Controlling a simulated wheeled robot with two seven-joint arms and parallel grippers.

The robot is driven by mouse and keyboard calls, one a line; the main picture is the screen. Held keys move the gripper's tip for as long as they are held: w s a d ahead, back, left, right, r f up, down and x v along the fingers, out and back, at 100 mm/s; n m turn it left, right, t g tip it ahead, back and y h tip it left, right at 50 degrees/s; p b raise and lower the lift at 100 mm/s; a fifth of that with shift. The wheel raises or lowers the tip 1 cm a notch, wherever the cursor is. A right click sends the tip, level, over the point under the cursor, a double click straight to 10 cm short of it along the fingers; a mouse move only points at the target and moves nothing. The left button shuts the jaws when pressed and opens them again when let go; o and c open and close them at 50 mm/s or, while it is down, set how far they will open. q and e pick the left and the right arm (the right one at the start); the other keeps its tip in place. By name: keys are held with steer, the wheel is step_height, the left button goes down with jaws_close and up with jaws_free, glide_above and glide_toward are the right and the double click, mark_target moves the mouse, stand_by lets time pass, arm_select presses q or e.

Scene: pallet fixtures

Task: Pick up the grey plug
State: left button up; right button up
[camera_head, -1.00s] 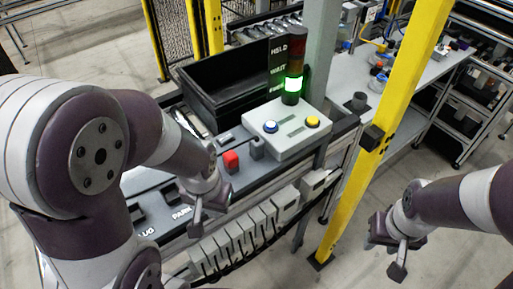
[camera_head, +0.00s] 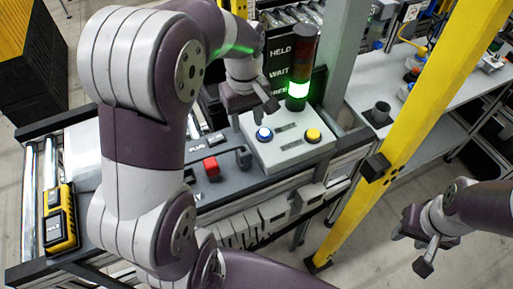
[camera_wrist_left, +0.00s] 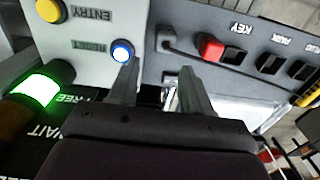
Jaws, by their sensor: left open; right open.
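A small dark grey upright piece (camera_head: 243,157) stands on the grey panel beside a red block (camera_head: 211,168). In the left wrist view it shows as a hooked grey piece (camera_wrist_left: 170,34) near the red block (camera_wrist_left: 211,47). A dark grey cylinder (camera_head: 379,113) stands on the bench at the right. I cannot tell which of these two is the plug. My left gripper (camera_head: 252,110) is open and empty, above the rear edge of the button box. In the left wrist view its fingers (camera_wrist_left: 160,92) are apart. My right gripper (camera_head: 411,251) is open and empty, low at the right, over the floor.
The light grey button box (camera_head: 290,142) has a blue button (camera_head: 264,134), a yellow button (camera_head: 313,135) and a stack light (camera_head: 300,70) lit green. A yellow post (camera_head: 400,130) stands between the panel and the right bench. Slots marked KEY and PARK (camera_wrist_left: 269,63) line the panel.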

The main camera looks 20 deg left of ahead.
arm_select(q)
steer(key=b, duration=0.4)
glide_above(243, 150)
steer(key=f, duration=0.5)
steer(key=shift+s+d+f, duration=0.1)
steer(key=shift+s+f, duration=0.15)
steer(key=shift+f, duration=0.1)
steer(key=shift+w+d+f+p, duration=0.15)
steer(key=shift+w+f, duration=0.1)
steer(key=shift+f, duration=0.2)
steer(key=shift+w+d+f+p, duration=0.15)
steer(key=shift+w+f, duration=0.1)
steer(key=shift+f, duration=0.15)
steer(key=f, duration=0.3)
steer(key=a+f+p, duration=0.1)
steer(key=f, duration=0.1)
steer(key=shift+s, duration=0.3)
steer(key=shift+w+d+f, duration=0.1)
steer(key=shift+w, duration=0.1)
steer(key=c, duration=0.8)
steer(key=shift+o, duration=0.2)
steer(key=shift+s, duration=0.1)
